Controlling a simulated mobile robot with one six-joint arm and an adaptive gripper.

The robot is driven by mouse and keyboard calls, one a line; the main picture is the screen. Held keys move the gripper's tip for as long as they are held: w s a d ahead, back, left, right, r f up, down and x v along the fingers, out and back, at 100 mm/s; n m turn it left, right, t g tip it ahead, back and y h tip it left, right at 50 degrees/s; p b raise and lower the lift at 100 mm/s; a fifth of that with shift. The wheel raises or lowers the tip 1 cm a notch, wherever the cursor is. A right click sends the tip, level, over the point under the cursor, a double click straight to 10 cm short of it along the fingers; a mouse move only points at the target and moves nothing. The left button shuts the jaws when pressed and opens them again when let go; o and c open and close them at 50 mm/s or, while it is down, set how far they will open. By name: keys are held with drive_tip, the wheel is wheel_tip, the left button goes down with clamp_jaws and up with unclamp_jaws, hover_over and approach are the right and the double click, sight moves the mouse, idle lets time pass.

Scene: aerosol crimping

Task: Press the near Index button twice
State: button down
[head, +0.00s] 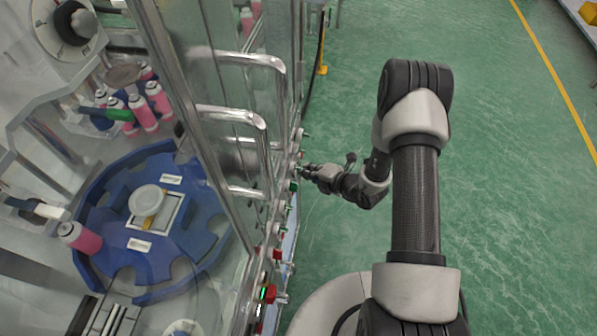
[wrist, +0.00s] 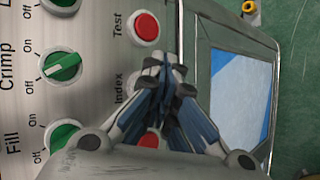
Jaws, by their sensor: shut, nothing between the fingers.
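In the wrist view, a panel (wrist: 95,110) carries the printed label Index (wrist: 122,88). The spot beside that label, level with it, is covered by my gripper (wrist: 163,68), so I do not see the Index button itself. The fingers are shut together with nothing between them, and their tips lie over the panel beside the label. Whether they touch it I cannot tell. In the head view my gripper (head: 302,170) points left at the edge of the machine, close to its row of small controls.
A red Test button (wrist: 146,27) sits above the fingers. Another red button (wrist: 150,139) is partly hidden below. Green Crimp (wrist: 62,67) and Fill (wrist: 64,137) knobs are left, a screen (wrist: 240,95) right. Metal door handles (head: 250,60) stick out nearby. Green floor is open right.

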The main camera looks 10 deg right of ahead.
drive_tip(key=shift+s+d, duration=0.3)
drive_tip(key=shift+d, duration=0.55)
drive_tip(key=shift+s+d, duration=0.25)
drive_tip(key=shift+d, duration=0.5)
drive_tip(key=shift+s+d, duration=0.25)
drive_tip(key=shift+d, duration=0.5)
drive_tip(key=shift+s+d, duration=0.25)
drive_tip(key=shift+d, duration=0.5)
